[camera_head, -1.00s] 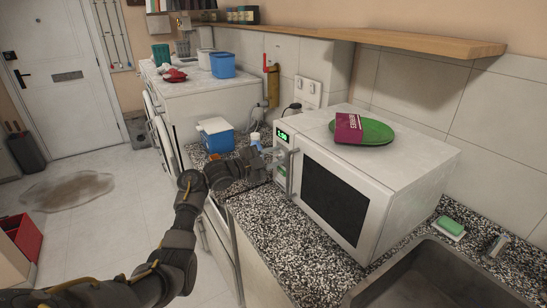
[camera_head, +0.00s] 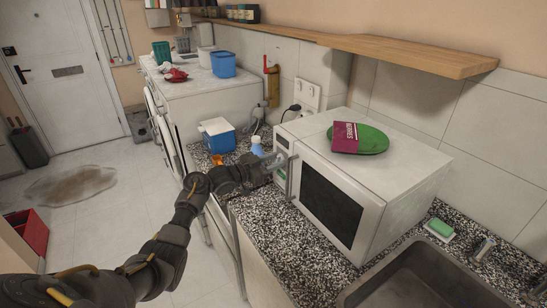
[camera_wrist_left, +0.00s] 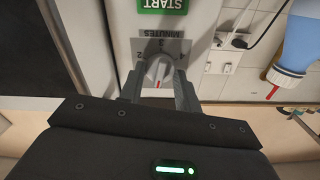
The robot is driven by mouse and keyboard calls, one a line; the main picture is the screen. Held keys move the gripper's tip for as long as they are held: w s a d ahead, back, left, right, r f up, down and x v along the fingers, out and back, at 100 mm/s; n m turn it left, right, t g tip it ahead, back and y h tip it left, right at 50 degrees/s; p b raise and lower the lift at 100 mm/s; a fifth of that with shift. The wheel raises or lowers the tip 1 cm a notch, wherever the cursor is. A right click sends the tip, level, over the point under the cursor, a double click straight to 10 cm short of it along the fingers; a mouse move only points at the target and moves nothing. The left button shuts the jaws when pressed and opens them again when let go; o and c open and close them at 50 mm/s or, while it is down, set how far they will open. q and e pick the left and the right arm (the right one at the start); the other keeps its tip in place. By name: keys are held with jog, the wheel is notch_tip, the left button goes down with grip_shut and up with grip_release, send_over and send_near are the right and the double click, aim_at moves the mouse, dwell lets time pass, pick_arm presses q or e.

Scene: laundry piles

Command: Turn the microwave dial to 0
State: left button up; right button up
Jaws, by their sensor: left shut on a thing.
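The white microwave (camera_head: 400,178) stands on the speckled counter, its dark door facing me. In the left wrist view, the grey-white dial (camera_wrist_left: 158,70) sits on the control panel under the green START button (camera_wrist_left: 163,4), with the scale upside down. A red mark on the dial points toward the bottom of that view. My left gripper (camera_head: 277,163) is at the control panel beside the door handle. In the wrist view its fingers (camera_wrist_left: 158,84) are on both sides of the dial, shut on it. The arm partly hides the panel in the head view. My right gripper is out of view.
A green plate (camera_head: 372,140) with a purple packet (camera_head: 344,137) lies on the microwave. The sink (camera_head: 430,283) is at the right. A blue-and-white box (camera_head: 217,135) and a blue bottle (camera_head: 257,146) stand behind my gripper. A wooden shelf (camera_head: 400,50) runs above.

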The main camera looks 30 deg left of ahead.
pick_arm(q)
jog(key=shift+n+p, duration=0.6)
jog(key=shift+n, duration=0.5)
jog(key=o, duration=1)
jog(key=shift+c, duration=0.2)
jog(key=b+v, duration=0.2)
jog(key=v, duration=0.9)
jog(key=shift+b, duration=0.35)
jog(key=shift+f, duration=0.1)
